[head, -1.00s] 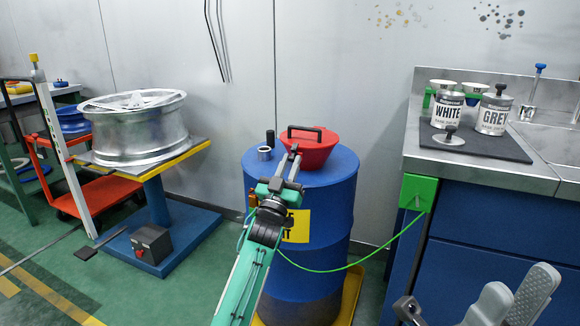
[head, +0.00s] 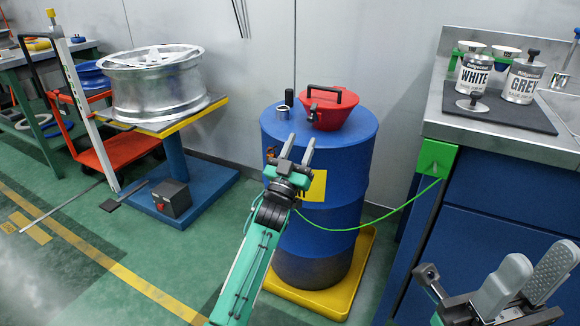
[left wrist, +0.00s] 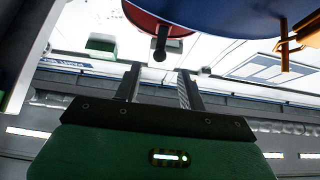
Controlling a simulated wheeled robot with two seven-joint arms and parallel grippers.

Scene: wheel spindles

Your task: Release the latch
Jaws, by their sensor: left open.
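A red funnel-shaped lid (head: 335,107) with a dark handle sits on the blue drum (head: 330,240). A small dark latch (head: 313,113) sticks out at the lid's front left. My left gripper (head: 301,142) is open and empty in front of the drum's upper side, its fingertips just below the latch in the picture. In the left wrist view the latch (left wrist: 160,44) hangs from the red lid (left wrist: 152,14), in line with the gap between the open fingers (left wrist: 158,78) and apart from them. My right gripper (head: 535,270) is at the lower right, fingers spread, empty.
A metal cup (head: 283,112) and a black cylinder stand on the drum beside the lid. A wheel rim (head: 152,85) lies on a stand at left. Paint cans stand at right.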

